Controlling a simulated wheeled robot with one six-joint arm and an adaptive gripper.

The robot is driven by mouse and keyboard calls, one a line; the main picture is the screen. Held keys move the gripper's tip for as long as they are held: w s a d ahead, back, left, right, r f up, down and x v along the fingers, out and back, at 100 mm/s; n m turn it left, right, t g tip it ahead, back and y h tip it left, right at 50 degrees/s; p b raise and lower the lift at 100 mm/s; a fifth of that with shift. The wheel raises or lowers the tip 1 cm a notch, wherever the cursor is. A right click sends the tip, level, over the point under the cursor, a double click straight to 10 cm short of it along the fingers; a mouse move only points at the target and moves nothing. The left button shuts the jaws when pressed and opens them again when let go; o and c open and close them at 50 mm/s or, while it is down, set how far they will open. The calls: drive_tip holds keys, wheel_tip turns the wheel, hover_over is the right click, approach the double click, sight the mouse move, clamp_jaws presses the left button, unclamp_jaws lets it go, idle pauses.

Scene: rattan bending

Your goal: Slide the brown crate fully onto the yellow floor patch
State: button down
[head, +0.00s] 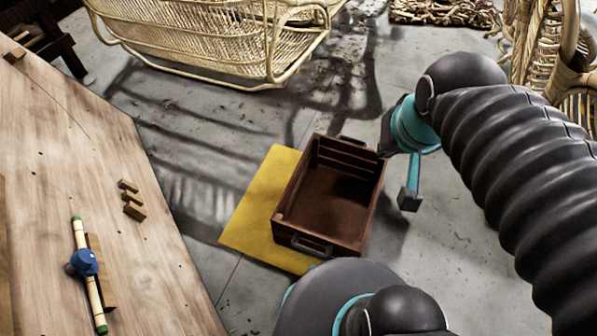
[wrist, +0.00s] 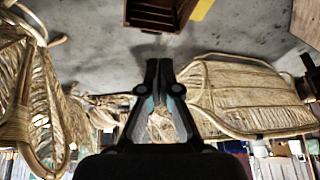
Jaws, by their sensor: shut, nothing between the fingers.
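The brown crate (head: 335,240) is an open, empty wooden box with dark handles at its ends. It stands upright, partly over the yellow floor patch (head: 255,215). Yellow shows along its left side and in front of it; none shows along its right side. In the wrist view the crate (wrist: 150,16) is at the top, with a strip of the yellow patch (wrist: 202,9) to its right. My gripper (wrist: 158,64) is shut and empty, with floor visible between its tips and the crate.
A wooden table (head: 90,190) fills the left, with a blue-clamped rod (head: 84,262) and small blocks on it. A rattan seat (head: 215,40) stands behind, and more rattan furniture (head: 548,60) at right. Grey floor is clear left of the patch.

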drive_tip(key=w+a+f+m+g+b, duration=0.1)
drive_tip(key=w+a+f+m+g, duration=0.3)
drive_tip(key=w+f+m, duration=1.05)
drive_tip(key=w+a+f+m, duration=0.1)
drive_tip(key=w+a+f, duration=0.2)
drive_tip(key=f, duration=0.8)
drive_tip(key=w+a+f+m+g+b, duration=0.1)
drive_tip(key=w+a+f, duration=0.3)
drive_tip(key=f, duration=0.8)
drive_tip(key=w+a+f+m+b, duration=0.1)
drive_tip(key=w+a+f+m, duration=0.2)
drive_tip(key=f, duration=0.9)
drive_tip(key=shift+w+a+f, duration=0.2)
drive_tip(key=shift+w+a, duration=0.05)
drive_tip(key=shift+w, duration=0.5)
